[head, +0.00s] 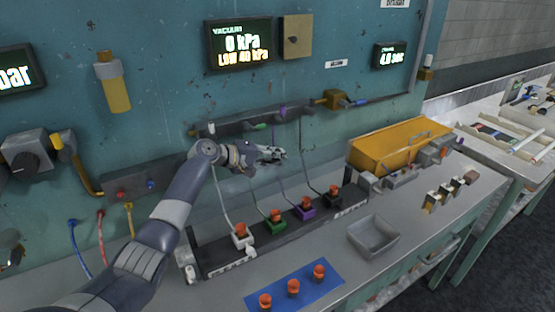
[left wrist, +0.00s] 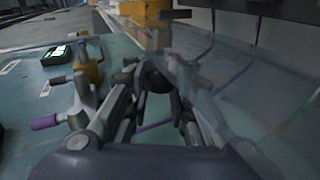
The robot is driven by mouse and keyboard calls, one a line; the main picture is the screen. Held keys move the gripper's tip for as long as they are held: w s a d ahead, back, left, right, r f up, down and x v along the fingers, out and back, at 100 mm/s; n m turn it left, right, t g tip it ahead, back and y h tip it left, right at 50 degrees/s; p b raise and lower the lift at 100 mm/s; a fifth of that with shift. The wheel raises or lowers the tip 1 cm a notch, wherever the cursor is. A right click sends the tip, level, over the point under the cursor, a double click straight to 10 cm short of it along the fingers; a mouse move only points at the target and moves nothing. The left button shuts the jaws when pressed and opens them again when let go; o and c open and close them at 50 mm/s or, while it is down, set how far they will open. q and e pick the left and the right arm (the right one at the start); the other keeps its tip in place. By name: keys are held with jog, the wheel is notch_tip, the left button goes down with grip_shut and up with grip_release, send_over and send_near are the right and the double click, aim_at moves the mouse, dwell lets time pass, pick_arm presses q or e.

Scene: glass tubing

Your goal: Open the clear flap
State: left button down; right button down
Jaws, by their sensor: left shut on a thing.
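The clear flap (left wrist: 235,100) shows in the left wrist view as a see-through sheet to the right of my left gripper, with coloured tubes visible through it. In the head view its outline is too faint to trace. My left gripper (head: 276,155) is at the wall, just below the dark valve rail (head: 235,126) and above the tube rack (head: 270,234). In the left wrist view its fingers (left wrist: 157,85) are closed together at the flap's near edge; the exact spot of contact is hidden. My right gripper is in neither view.
Orange-topped fittings (head: 308,203) stand in the rack below my arm. A grey tray (head: 374,237), a yellow box (head: 400,146) and a blue mat (head: 325,292) are on the bench. Thin tubes hang between rail and rack.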

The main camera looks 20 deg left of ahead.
pick_arm(q)
jog(key=shift+a+r, duration=0.15)
jog(key=shift+a, duration=0.15)
jog(key=c, duration=1.7)
grip_release()
jog(key=shift+o, duration=1.3)
jog(key=shift+s+a, duration=0.1)
jog(key=shift+a, duration=0.05)
jog(key=shift+s, duration=0.1)
jog(key=s+a, duration=0.7)
jog(key=s, duration=0.3)
jog(key=shift+s+a+r, duration=0.2)
jog(key=shift+s+a, duration=0.15)
